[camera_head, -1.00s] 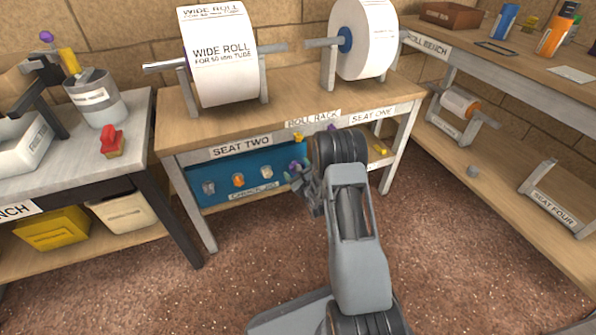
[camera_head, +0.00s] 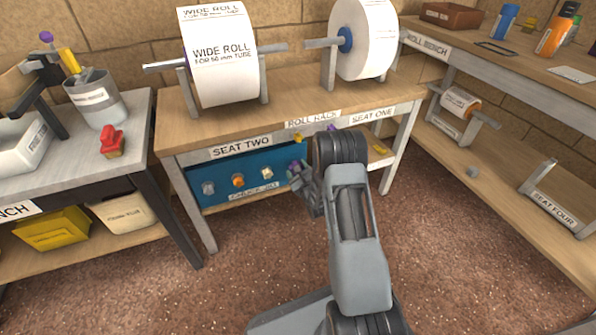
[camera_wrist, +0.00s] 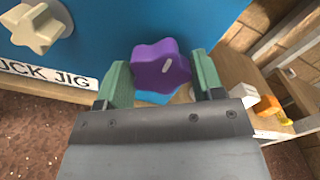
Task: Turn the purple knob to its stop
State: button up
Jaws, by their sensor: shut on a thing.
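In the head view my gripper (camera_head: 301,180) is at the right end of the panel, and only a bit of purple shows there.
A cream knob (camera_wrist: 36,27) is left of the purple one. An orange knob (camera_head: 238,181) and a grey knob (camera_head: 208,188) are further left. The roll rack table (camera_head: 170,122) overhangs the panel. Floor in front is clear.

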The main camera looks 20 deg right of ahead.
jog(key=n, duration=2.4)
jog(key=shift+n+b, duration=0.3)
jog(key=shift+n, duration=0.1)
jog(key=o, duration=0.9)
jog(key=shift+s, duration=0.1)
jog(key=shift+s, duration=1.95)
